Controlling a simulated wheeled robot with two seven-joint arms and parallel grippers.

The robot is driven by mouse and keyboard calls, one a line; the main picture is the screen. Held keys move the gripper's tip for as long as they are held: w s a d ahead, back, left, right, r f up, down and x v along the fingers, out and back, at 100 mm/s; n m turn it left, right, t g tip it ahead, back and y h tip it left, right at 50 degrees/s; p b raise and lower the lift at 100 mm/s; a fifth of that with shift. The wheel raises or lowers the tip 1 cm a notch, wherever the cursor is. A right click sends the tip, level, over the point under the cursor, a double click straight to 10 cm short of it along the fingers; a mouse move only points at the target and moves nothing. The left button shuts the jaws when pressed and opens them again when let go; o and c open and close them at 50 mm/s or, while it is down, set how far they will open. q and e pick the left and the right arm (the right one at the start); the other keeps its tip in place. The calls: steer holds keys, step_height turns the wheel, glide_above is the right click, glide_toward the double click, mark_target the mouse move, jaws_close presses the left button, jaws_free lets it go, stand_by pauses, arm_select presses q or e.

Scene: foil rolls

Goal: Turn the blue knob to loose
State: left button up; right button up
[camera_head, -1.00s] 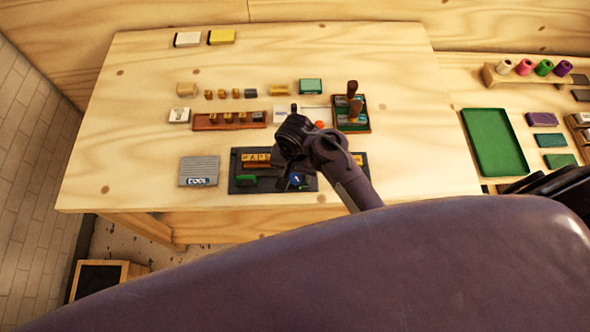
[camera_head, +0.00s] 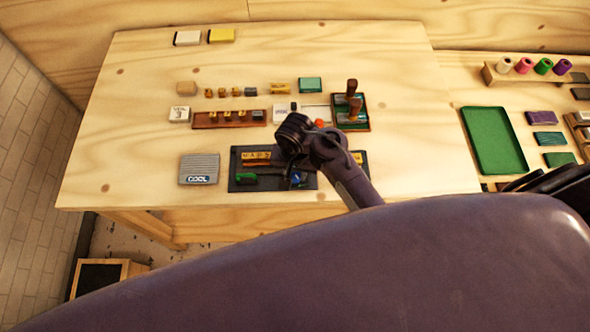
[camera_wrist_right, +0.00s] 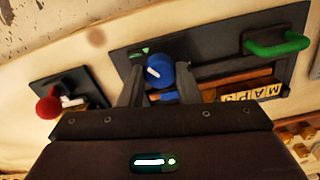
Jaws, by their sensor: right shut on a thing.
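The blue knob (camera_wrist_right: 170,72) sits on a black panel (camera_wrist_right: 215,45) in the right wrist view, with a slanted white line on its face. My right gripper (camera_wrist_right: 162,78) has one finger on each side of the knob and is shut on it. In the head view the panel (camera_head: 236,183) lies at the table's front edge, and my right gripper (camera_head: 300,178) reaches down over its right half. The knob is mostly hidden there. A small green mark (camera_wrist_right: 146,50) shows on the panel beside the knob. My left gripper is not in view.
A green handle (camera_wrist_right: 275,46) stands on the same panel, near letter tiles (camera_wrist_right: 250,93). A red ball knob (camera_wrist_right: 48,107) is on a separate dark plate. A grey COOL box (camera_head: 199,168) lies left of the panel. Bare table separates them.

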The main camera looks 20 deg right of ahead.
steer(key=n, duration=0.7)
steer(key=shift+n, duration=0.4)
steer(key=n, duration=1.7)
steer(key=shift+n, duration=2.1)
